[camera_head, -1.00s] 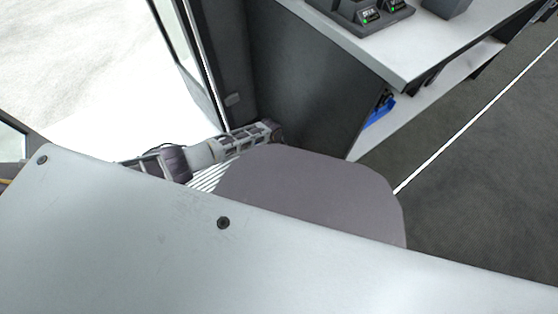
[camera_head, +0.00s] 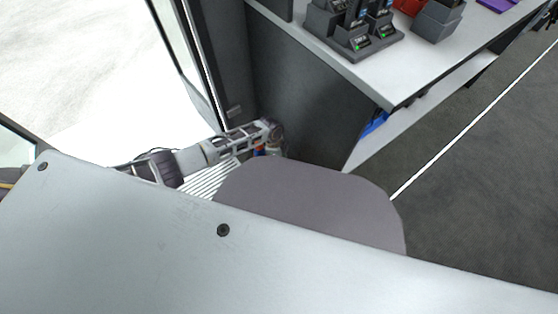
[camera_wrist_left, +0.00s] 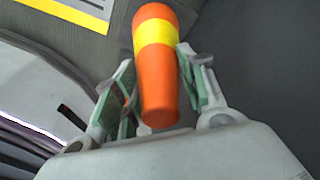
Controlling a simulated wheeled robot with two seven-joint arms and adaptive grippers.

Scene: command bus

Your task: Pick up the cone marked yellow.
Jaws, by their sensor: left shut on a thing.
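The orange cone with a yellow band (camera_wrist_left: 157,95) shows in the left wrist view. It is a narrow, rounded shape and stands lengthwise between my left fingers. My left gripper (camera_wrist_left: 156,62) is shut on it, with the green-lined finger pads on either side. In the head view my left arm reaches down beside the doorway, and its gripper and the cone are hidden there. My right gripper is not in view.
A white-topped counter (camera_head: 400,75) with a dark side panel (camera_head: 305,100) stands close to my left arm. It carries a radio charger (camera_head: 352,38) and a grey bin (camera_head: 437,20). Open dark floor (camera_head: 480,180) lies to the right. A yellow-edged strip (camera_wrist_left: 75,8) crosses the wrist view's corner.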

